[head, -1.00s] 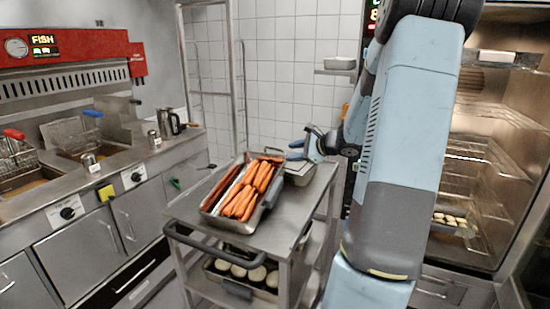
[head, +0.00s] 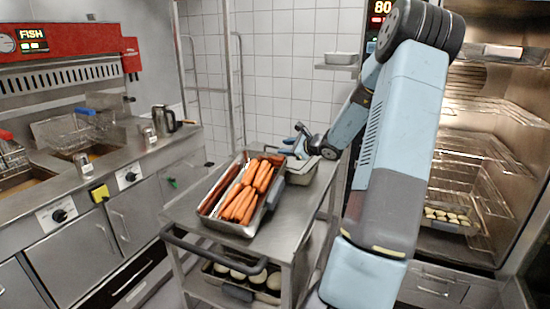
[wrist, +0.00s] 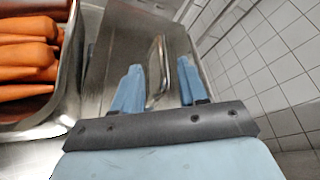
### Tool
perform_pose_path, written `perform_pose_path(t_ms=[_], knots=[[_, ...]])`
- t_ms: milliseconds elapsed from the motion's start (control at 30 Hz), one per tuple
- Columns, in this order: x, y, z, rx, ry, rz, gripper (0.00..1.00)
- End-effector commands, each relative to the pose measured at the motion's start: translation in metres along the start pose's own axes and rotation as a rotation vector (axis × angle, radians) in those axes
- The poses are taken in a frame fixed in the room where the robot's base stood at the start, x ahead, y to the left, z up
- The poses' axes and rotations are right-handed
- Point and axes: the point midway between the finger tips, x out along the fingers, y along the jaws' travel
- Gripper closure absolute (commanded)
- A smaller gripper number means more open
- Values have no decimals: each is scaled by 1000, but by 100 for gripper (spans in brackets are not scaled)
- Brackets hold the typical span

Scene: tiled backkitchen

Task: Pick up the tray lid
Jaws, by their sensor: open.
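The tray lid (wrist: 121,38) is a grey steel panel with a raised loop handle (wrist: 156,72) in the wrist view. My gripper (wrist: 158,88) is open, with one blue finger on each side of the handle. The fingers look apart from the handle; their height relative to it is hard to judge. In the head view my gripper (head: 299,141) is over the lidded tray (head: 301,175) at the back right of the steel cart, hiding much of the lid.
A steel tray of carrots (head: 238,191) stands directly left of the lidded tray on the cart (head: 287,226); it also shows in the wrist view (wrist: 66,105). A tiled wall (wrist: 268,60) is close on the right in the wrist view. An open oven (head: 482,150) stands right, fryers left.

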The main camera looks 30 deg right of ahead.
Motion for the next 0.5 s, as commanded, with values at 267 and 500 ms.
perform_pose_path(t_ms=[267,500], knots=[[13,0,0,1,-1,0,58],[41,-3,-1,3,-2,0,58]])
